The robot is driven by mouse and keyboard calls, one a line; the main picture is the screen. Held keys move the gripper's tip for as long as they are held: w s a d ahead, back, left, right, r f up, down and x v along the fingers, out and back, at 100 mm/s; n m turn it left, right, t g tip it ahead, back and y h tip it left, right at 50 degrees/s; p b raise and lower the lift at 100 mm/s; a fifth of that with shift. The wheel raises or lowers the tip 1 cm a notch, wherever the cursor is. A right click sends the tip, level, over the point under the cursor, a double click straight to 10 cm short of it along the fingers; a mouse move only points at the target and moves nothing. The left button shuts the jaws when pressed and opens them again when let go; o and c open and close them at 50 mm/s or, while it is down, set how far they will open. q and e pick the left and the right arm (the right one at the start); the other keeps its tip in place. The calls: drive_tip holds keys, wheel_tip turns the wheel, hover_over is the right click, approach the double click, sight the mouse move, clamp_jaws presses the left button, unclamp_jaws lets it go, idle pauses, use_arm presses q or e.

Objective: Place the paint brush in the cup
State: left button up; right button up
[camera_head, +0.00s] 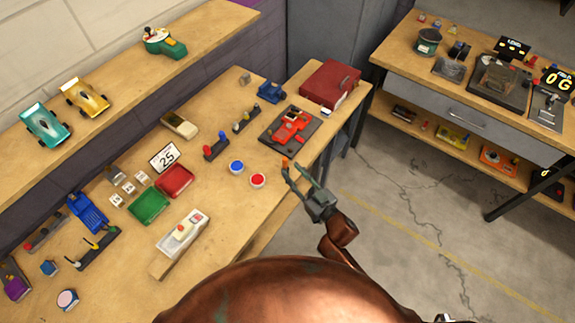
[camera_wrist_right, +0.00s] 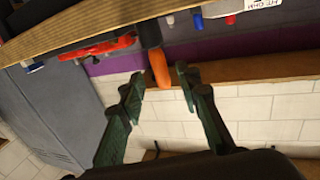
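My right gripper (camera_head: 293,172) is at the front edge of the long wooden bench, below the red car on its dark plate. In the right wrist view its two green fingers (camera_wrist_right: 160,80) stand apart. A slim piece with an orange end (camera_wrist_right: 159,68) and a dark shaft points between the fingertips, with gaps visible on both sides. Its orange end also shows small in the head view (camera_head: 285,161). I cannot tell whether it is the paint brush. A dark round container (camera_head: 428,42) on the far right bench may be the cup. My left gripper is not in view.
The long bench (camera_head: 225,200) holds several toy cars, green and red trays, and blue and red round pots. A red box (camera_head: 330,82) stands at its far end. The right bench (camera_head: 399,55) is crowded with equipment. Open floor (camera_head: 400,210) lies between the benches.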

drive_tip(key=v, duration=0.7)
drive_tip(key=d+f+m+g+h, duration=0.15)
drive_tip(key=d+f, duration=0.35)
drive_tip(key=f, duration=0.5)
drive_tip(key=d+f+m+g+h, duration=0.1)
drive_tip(key=d+f+h, duration=0.25)
drive_tip(key=f, duration=0.65)
drive_tip(key=s+d+f+g+h, duration=0.1)
drive_tip(key=s+d+f, duration=0.25)
drive_tip(key=f, duration=0.25)
drive_tip(key=s+d+f+m+g+h, duration=0.1)
drive_tip(key=s+d+f, duration=0.25)
drive_tip(key=f, duration=0.35)
drive_tip(key=s+d+f+g+h, duration=0.1)
drive_tip(key=s+d+f, duration=0.25)
drive_tip(key=f, duration=0.25)
drive_tip(key=s+d+f+m+g+h, duration=0.1)
drive_tip(key=s+d+f+g, duration=0.15)
drive_tip(key=s+f, duration=0.55)
drive_tip(key=s+d+f+m+g+h, duration=0.15)
drive_tip(key=s+d+f, duration=0.25)
drive_tip(key=s+f, duration=0.45)
drive_tip(key=s+d+f+g, duration=0.1)
drive_tip(key=s+f+g, duration=0.1)
drive_tip(key=s, duration=0.9)
drive_tip(key=s+f+g, duration=0.2)
drive_tip(key=s, duration=0.9)
drive_tip(key=shift+s+d+g, duration=0.35)
